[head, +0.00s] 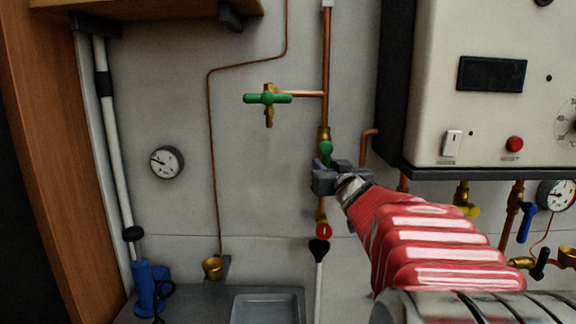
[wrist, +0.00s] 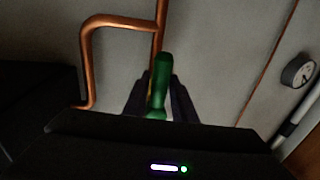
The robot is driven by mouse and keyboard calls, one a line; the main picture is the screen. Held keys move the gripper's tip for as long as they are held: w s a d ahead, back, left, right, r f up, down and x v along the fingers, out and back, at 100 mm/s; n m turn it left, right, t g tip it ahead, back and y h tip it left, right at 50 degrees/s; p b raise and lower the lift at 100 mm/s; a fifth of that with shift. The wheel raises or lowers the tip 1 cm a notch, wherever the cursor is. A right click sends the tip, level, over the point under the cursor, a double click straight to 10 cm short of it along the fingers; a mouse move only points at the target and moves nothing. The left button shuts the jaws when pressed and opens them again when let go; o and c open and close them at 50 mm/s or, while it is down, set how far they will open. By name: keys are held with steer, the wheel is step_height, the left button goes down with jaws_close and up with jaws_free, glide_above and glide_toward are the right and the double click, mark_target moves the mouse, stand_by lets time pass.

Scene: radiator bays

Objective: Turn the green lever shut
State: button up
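The green lever (head: 326,152) sits on a brass valve in the vertical copper pipe, left of the boiler. Its upper part shows above my gripper (head: 338,180), which hides the lower part of the valve. In the wrist view the green lever (wrist: 160,88) stands between the two dark fingers of my gripper (wrist: 160,100), one on each side. Whether the fingers touch the lever is hard to tell in the dim picture.
The white boiler (head: 480,90) is close on the right, with blue-handled (head: 525,222) and yellow-handled valves below. A red-ringed fitting (head: 323,231) is below my gripper. The wall at left is mostly free around a round gauge (head: 166,162).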

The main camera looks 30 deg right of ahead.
jaws_close()
